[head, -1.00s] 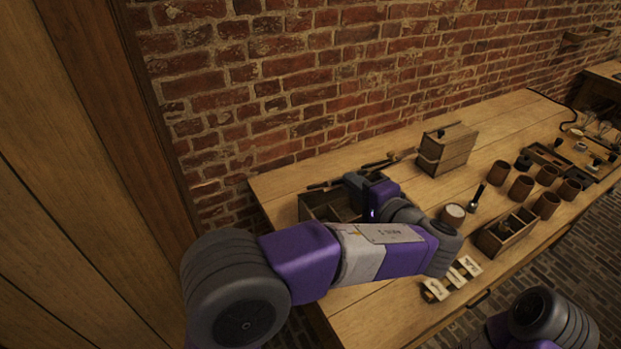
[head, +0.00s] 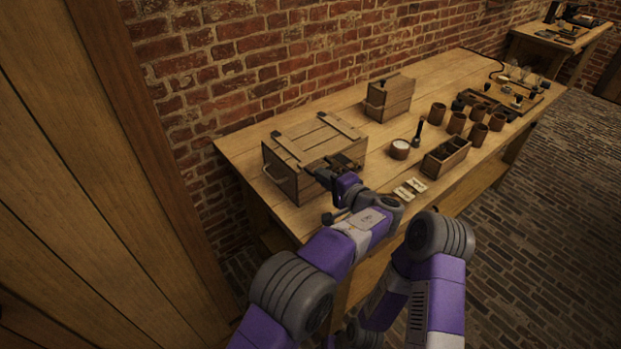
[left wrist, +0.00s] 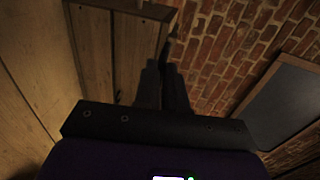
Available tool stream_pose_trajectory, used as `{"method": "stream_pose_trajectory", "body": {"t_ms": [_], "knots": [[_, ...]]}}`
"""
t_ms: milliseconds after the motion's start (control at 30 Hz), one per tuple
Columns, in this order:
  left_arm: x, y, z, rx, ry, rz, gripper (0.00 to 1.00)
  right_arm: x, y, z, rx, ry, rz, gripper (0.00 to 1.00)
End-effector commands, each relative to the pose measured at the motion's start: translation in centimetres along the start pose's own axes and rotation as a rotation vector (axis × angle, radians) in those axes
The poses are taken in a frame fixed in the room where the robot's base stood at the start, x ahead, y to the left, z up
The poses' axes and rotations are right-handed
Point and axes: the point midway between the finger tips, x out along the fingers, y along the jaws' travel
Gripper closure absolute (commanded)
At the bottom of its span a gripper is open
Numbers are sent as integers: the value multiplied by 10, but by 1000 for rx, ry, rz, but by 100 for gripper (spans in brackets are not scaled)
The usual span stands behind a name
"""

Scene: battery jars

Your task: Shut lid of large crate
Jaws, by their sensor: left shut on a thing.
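The large wooden crate (head: 290,182) stands at the near left end of the table. Its plank lid (head: 305,141), with two cross battens, lies over the top and looks level. My left gripper (head: 325,166) is at the lid's front right edge, shut on the lid; the fingertips are partly hidden. In the left wrist view the gripper's dark fingers (left wrist: 166,88) are close together beside wooden planks (left wrist: 115,45). My right arm shows low in the head view, but its gripper does not.
A smaller lidded crate (head: 389,97) stands behind to the right. A white-topped round jar (head: 400,149), a divided wooden box (head: 446,157), pale cards (head: 410,188) and several brown cups (head: 457,122) are on the table's right part. A brick wall runs behind.

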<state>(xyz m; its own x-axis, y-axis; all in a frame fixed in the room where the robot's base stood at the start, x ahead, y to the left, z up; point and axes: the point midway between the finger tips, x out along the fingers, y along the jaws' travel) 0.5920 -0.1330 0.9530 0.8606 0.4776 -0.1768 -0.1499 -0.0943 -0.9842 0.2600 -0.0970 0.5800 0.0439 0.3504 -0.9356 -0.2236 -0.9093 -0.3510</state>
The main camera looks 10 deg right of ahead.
Motion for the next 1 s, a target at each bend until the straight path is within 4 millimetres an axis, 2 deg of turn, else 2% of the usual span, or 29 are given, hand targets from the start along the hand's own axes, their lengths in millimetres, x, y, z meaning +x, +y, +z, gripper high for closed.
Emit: {"method": "stream_pose_trajectory", "body": {"t_ms": [33, 133, 600, 633, 767, 800, 1000], "knots": [[2, 18, -3, 11, 2, 24, 100, 2, 1, 0, 0, 0, 0, 31], [3, 25, -8, 15, 9, 29, 100, 2, 1, 0, 0, 0, 0, 31], [4, 30, -10, 17, 14, 36, 100, 3, 1, 0, 0, 0, 0, 31], [4, 30, -10, 17, 14, 35, 86, 3, 1, 0, 0, 0, 0, 31], [5, 31, -10, 18, 14, 35, 67, 3, 1, 0, 0, 0, 0, 31], [5, 31, -10, 19, 13, 35, 64, 3, 1, 0, 0, 0, 0, 31], [5, 30, -10, 20, 13, 34, 64, 3, 1, 0, 0, 0, 0, 31]]}}
